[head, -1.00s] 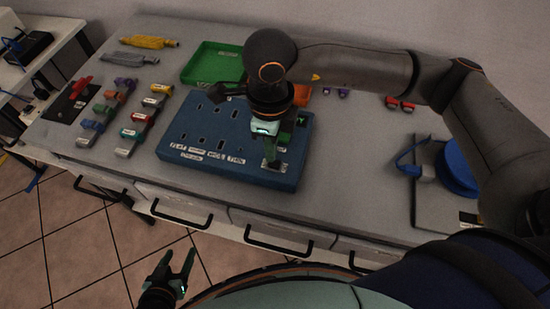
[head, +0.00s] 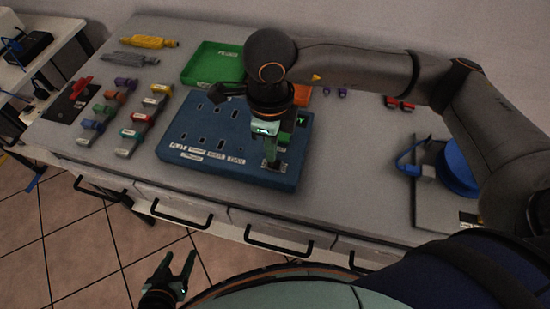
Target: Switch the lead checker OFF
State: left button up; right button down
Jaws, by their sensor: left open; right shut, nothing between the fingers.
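The lead checker looks to be the blue box (head: 215,145) on the grey workbench, with several sockets in its top and a row of white labels along its front. My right gripper (head: 270,162) is shut and points down at the box's right front part, over a small plate there. Its fingers hide most of that spot, so I cannot tell the switch position or whether the fingertips touch it. My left gripper (head: 178,270) is open and empty, low in front of the bench drawers.
A green tray (head: 212,65) lies behind the box. Several coloured connectors stand in rows at the left, near a black plate with a red lever (head: 80,86). A blue cable reel (head: 458,168) is at the right. Bare bench lies between box and reel.

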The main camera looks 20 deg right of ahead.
jog(key=shift+f+b, duration=0.9)
jog(key=shift+b, duration=0.05)
dwell(0.5)
jog(key=shift+r, duration=0.1)
jog(key=shift+r+p, duration=1.9)
jog(key=shift+r, duration=1.6)
jog(key=shift+f, duration=0.1)
